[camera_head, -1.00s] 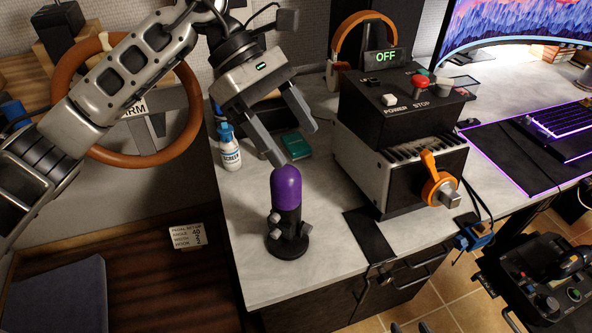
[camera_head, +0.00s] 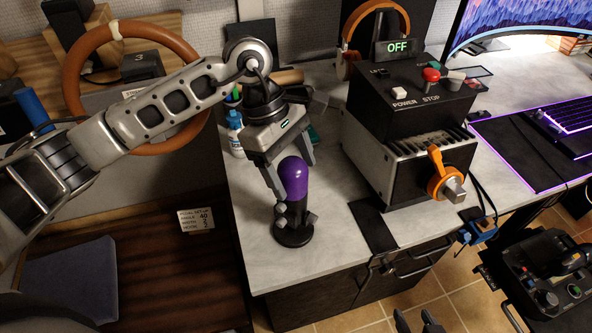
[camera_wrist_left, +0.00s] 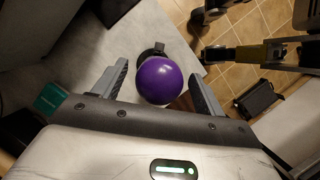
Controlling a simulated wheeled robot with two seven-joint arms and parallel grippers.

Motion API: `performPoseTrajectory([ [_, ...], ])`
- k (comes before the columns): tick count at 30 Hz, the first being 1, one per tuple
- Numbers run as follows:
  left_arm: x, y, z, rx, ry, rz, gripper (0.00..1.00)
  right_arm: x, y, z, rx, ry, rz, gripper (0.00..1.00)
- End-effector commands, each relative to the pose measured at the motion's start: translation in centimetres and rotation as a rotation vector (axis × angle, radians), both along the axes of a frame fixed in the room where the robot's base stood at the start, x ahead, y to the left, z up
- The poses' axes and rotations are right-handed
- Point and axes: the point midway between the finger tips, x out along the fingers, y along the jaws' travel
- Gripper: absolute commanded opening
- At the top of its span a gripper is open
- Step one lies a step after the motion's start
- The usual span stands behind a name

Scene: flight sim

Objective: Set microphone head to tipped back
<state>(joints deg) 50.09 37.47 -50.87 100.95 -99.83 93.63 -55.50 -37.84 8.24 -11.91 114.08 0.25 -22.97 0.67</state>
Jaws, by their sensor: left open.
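The microphone has a rounded purple head (camera_head: 294,178) on a black stand (camera_head: 293,232) with a round base and grey knobs. It stands near the front left of the desk, its head looking upright. My left gripper (camera_head: 294,178) is open above it, with one finger to each side of the head. In the left wrist view, the purple head (camera_wrist_left: 159,80) sits between the two spread fingers, with gaps beside it; contact is not clear. My right gripper (camera_head: 417,322) shows only its fingertips at the bottom edge, apart and empty.
A black control box (camera_head: 405,95) with an orange lever (camera_head: 442,177) stands right of the microphone. A white and blue bottle (camera_head: 235,133) is behind my left gripper. A brown steering wheel (camera_head: 72,85) is at the left.

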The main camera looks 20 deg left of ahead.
Motion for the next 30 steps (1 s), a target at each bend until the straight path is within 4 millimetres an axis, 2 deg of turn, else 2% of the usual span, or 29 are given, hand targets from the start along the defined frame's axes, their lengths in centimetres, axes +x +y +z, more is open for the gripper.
performPoseTrajectory([
  [6,-0.2,-0.7,-1.8,0.000,0.000,0.000,0.71,0.0,0.0,0.0,0.002,0.004,-0.007,0.40],
  [15,-0.2,-0.8,-2.0,0.000,0.000,0.000,0.71,0.3,-0.1,0.1,0.001,-0.001,-0.008,0.40],
  [17,-0.2,-0.8,-2.0,0.000,0.000,0.000,0.58,0.3,-0.1,0.2,0.001,-0.001,-0.008,0.40],
  [22,-0.2,-0.8,-1.9,0.000,0.000,0.000,0.10,0.3,-0.1,0.2,0.002,-0.002,-0.008,0.40],
  [30,-0.1,0.0,-2.0,0.009,0.030,0.021,0.09,0.3,-0.1,0.1,0.002,-0.003,-0.007,0.40],
])
